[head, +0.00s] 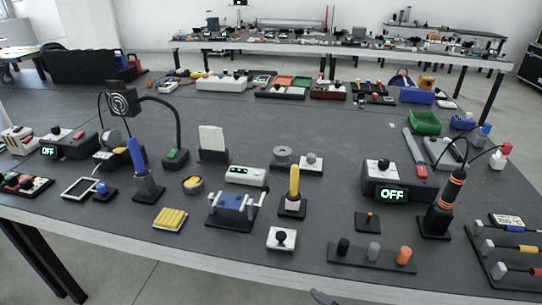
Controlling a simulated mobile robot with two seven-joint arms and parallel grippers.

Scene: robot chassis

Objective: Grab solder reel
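A grey spool that looks like the solder reel (282,156) lies on the dark table top, a little right of the middle in the head view. It stands just left of a small white box with a round grey knob (311,161). Nothing touches the reel from above. A small dark grey tip (322,297) shows at the bottom edge, in front of the table. It may be part of my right gripper, but too little shows to tell its opening. My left gripper is not in view.
In front of the reel stand a white box with a green display (246,175), a yellow-handled tool in a stand (294,188) and a blue device (231,204). A soldering station reading OFF (396,185) is at the right. The table behind the reel is clear.

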